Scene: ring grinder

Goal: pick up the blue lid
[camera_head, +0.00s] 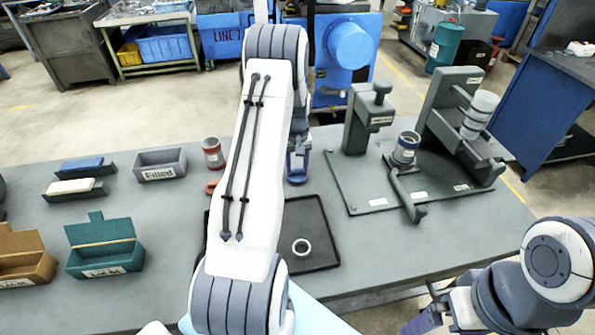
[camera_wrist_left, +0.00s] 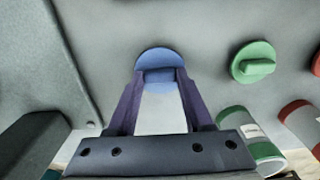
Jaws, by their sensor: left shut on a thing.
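The blue lid (camera_wrist_left: 157,58) is a round disc with a raised grip bar, seen in the left wrist view. My left gripper (camera_wrist_left: 159,78) has its two purple fingers shut on the lid's grip bar. In the head view my left gripper (camera_head: 297,168) points down at the grey table behind the dark tray.
A green lid (camera_wrist_left: 253,62) and a red lid (camera_wrist_left: 317,65) lie to the right in the wrist view, by green (camera_wrist_left: 250,140) and red (camera_wrist_left: 301,122) containers. A grey fixture (camera_head: 362,120) stands right.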

